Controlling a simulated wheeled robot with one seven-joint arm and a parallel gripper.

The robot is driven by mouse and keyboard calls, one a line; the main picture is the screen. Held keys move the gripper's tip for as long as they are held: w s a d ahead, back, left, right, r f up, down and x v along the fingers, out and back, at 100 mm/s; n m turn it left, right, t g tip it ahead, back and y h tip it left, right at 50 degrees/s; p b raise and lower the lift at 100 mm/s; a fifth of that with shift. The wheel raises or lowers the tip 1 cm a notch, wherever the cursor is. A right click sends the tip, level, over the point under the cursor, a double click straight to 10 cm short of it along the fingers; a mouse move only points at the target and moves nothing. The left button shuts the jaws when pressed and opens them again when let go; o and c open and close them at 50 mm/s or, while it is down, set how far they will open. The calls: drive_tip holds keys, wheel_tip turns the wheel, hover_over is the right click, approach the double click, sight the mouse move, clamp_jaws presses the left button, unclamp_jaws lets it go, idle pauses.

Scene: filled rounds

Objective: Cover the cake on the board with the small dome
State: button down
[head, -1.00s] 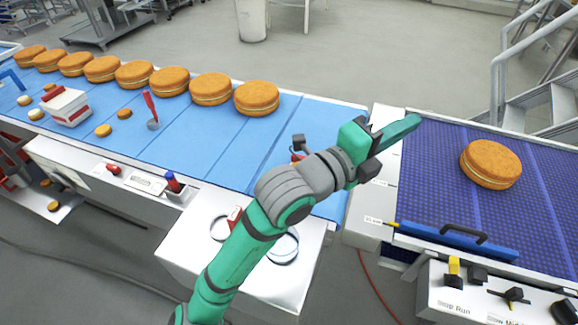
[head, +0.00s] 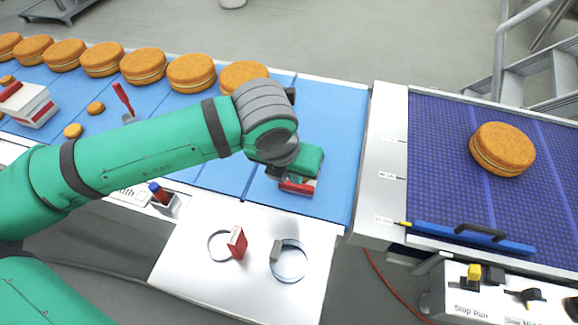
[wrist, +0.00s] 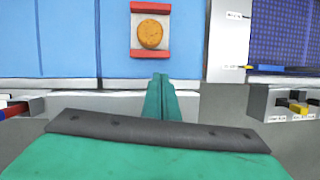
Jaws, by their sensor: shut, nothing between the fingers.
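The small round cake (wrist: 150,34) lies on a pale board (wrist: 137,22) with red ends, on the blue belt in the wrist view. In the head view my arm hides the cake; a red end of the board (head: 298,187) shows below my gripper (head: 307,162). Two clear round covers, seen mostly as rims, stand on the metal side table. The left one, slightly smaller, has a red handle (head: 237,243); the right one has a grey handle (head: 276,250). My gripper's fingers (wrist: 159,80) are together and empty, apart from both covers.
A row of large filled rounds (head: 143,66) lies along the blue belt's far edge. A red-handled tool (head: 123,98) and a white box (head: 30,105) are left. A purple belt (head: 440,180) with one large round (head: 502,149) and a blue bar (head: 470,238) is right.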

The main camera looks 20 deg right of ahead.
sight(293, 186)
drive_tip(key=shift+y, duration=0.5)
drive_tip(key=x, duration=0.3)
drive_tip(key=a+x, duration=0.1)
drive_tip(key=x, duration=0.3)
drive_tip(key=a+x, duration=0.1)
drive_tip(key=x, duration=0.2)
drive_tip(key=shift+w+a+f, duration=0.2)
drive_tip(key=shift+w+f, duration=0.1)
drive_tip(key=shift+f, duration=0.05)
drive_tip(key=shift+w+d+r, duration=0.1)
drive_tip(key=shift+w+d, duration=0.7)
drive_tip(key=shift+w, duration=0.15)
drive_tip(key=shift+w+d, duration=0.35)
drive_tip(key=shift+w, duration=0.3)
drive_tip(key=shift+s, duration=0.1)
drive_tip(key=shift+w+d, duration=0.8)
drive_tip(key=shift+w, duration=0.05)
